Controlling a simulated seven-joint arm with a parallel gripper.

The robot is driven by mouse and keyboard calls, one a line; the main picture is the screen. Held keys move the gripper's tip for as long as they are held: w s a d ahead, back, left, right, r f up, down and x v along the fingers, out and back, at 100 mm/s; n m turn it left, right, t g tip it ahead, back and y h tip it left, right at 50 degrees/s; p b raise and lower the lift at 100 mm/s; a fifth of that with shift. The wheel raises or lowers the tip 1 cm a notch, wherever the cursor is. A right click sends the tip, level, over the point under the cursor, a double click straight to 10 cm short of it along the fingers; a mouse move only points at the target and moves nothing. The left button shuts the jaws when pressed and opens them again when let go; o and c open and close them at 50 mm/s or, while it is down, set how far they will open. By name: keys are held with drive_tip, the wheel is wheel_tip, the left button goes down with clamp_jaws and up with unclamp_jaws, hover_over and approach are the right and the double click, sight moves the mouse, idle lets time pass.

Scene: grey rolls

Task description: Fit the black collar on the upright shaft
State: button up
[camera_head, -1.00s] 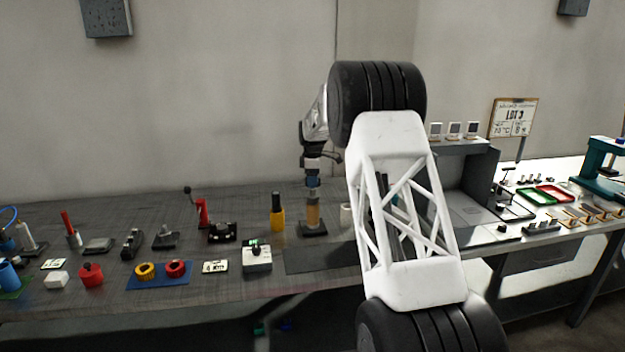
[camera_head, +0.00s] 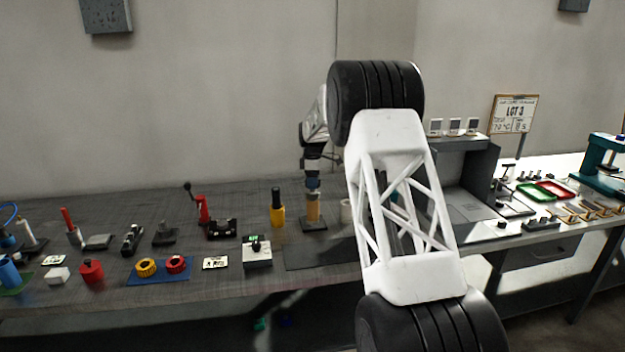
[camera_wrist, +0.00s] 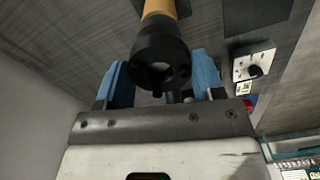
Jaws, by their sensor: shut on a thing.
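The black collar (camera_wrist: 158,45) is between the blue fingers of my gripper (camera_wrist: 162,76) in the wrist view, with its open bore facing the camera. The tan upright shaft (camera_wrist: 161,8) shows directly beyond the collar and in line with it. In the head view my gripper (camera_head: 313,183) is right at the top of the shaft (camera_head: 313,209), which stands on a dark square base (camera_head: 314,224). I cannot tell whether the collar is around the shaft's top or just above it. The collar is too small to make out clearly in the head view.
A yellow holder with a black top (camera_head: 277,211) stands close left of the shaft, and a white cylinder (camera_head: 346,211) close right. A grey box with a black knob (camera_head: 257,252) is in front. A dark mat (camera_head: 315,256) lies clear before the shaft.

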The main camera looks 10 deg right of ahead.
drive_tip(key=shift+f, duration=1.15)
drive_tip(key=o, duration=1.2)
drive_tip(key=shift+r, duration=3.9)
